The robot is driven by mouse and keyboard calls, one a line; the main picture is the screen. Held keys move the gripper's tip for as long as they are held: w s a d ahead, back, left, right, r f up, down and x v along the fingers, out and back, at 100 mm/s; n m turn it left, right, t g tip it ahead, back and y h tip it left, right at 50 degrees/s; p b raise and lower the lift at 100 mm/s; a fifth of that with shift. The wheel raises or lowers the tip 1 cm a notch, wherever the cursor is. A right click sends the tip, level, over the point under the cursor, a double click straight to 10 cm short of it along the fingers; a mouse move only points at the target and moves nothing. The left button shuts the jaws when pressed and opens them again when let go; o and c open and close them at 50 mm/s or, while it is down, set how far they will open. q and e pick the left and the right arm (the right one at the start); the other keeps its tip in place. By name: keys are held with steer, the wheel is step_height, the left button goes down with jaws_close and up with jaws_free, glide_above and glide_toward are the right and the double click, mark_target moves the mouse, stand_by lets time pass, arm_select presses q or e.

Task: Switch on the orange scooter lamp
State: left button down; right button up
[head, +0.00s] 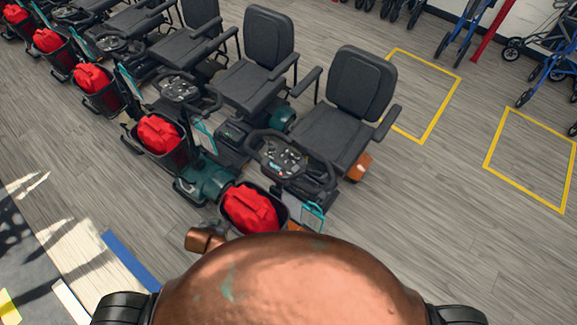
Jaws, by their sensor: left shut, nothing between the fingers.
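The orange scooter stands at the right end of the row, with a dark seat (362,82) and orange rear bodywork (359,167). Its handlebar console (284,158) faces up, with small controls too fine to tell apart. A red bag (249,208) sits in its front basket. I cannot make out the lamp or whether it is lit; the scooter's front is partly hidden behind my copper body. My right gripper is not in view.
Several similar scooters, including a teal one (210,181) beside the orange one, run toward the upper left. Blue-framed walkers (555,60) stand at the upper right. The wood floor (455,180) with yellow outlines is open to the right.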

mark_target(291, 174)
arm_select(q)
steer(key=w+d+r+h, duration=0.1)
steer(key=w+d+r, duration=0.1)
steer(key=w+d, duration=0.1)
steer(key=w+d+r+m+t, duration=0.1)
steer(key=w+d+r, duration=0.2)
steer(key=w+d+r+m+t+h+p, duration=0.1)
steer(key=w+d+r, duration=0.2)
steer(key=d, duration=0.1)
steer(key=shift+w+r+h, duration=0.25)
steer(key=shift+h, duration=0.05)
steer(key=w+d+r+m+t+h, duration=0.1)
steer(key=w+d+r, duration=0.1)
steer(key=d+r, duration=0.3)
steer(key=w+d+r+m+t+h+p, duration=0.1)
steer(key=w+d+r+h, duration=0.1)
steer(key=d+r, duration=0.3)
steer(key=shift+w+d+m, duration=0.3)
steer(key=shift+w+d, duration=0.25)
steer(key=shift+w, duration=0.2)
steer(key=shift+w, duration=0.1)
